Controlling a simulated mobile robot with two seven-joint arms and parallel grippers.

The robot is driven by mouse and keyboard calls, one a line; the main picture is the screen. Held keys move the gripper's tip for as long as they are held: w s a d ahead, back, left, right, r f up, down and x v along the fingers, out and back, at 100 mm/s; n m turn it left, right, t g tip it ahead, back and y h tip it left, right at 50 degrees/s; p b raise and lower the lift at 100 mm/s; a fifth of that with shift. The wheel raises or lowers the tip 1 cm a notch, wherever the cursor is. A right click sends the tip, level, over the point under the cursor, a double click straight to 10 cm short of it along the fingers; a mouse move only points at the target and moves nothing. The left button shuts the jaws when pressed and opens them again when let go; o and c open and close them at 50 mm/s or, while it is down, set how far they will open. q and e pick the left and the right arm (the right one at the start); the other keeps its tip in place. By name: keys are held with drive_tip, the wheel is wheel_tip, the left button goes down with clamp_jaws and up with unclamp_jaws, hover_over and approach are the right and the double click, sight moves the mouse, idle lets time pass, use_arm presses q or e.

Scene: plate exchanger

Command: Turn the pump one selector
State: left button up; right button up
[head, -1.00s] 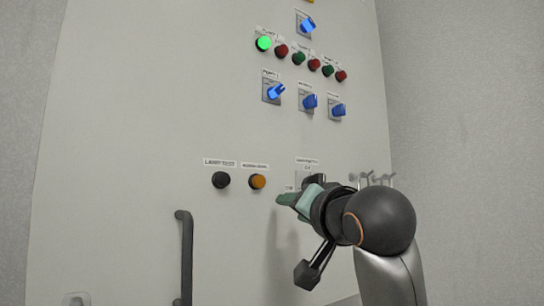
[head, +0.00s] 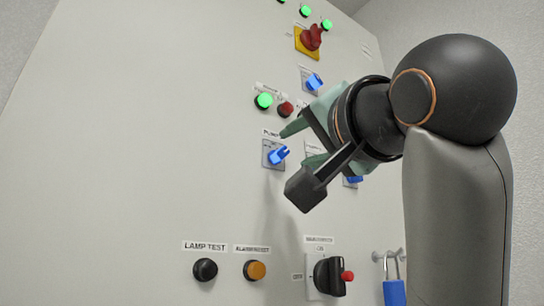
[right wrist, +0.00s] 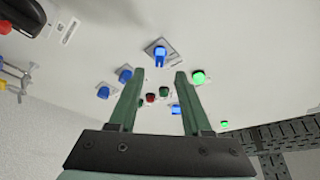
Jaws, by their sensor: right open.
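The pump one selector (head: 277,154) is a blue knob on a small grey plate on the panel, under a label starting "PUMP". Its handle is slanted in the head view. In the right wrist view the blue selector (right wrist: 160,56) shows just beyond and between the fingertips. My right gripper (head: 299,148) is open, with green fingers pointing at the panel just right of the selector. The right wrist view shows the gripper (right wrist: 159,76) with nothing between its fingers; I see no contact. My left gripper is not in view.
A lit green lamp (head: 264,100) and a red lamp (head: 286,109) sit above the selector. Another blue selector (head: 313,82) and a red rotary switch (head: 311,39) are higher. A black rotary switch (head: 328,276) and a blue padlock (head: 394,291) are low right.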

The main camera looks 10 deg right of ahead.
sight(283, 154)
drive_tip(key=p+x, duration=0.2)
drive_tip(key=x, duration=0.4)
drive_tip(key=shift+w+r, duration=0.1)
drive_tip(key=shift+w, duration=0.65)
clamp_jaws()
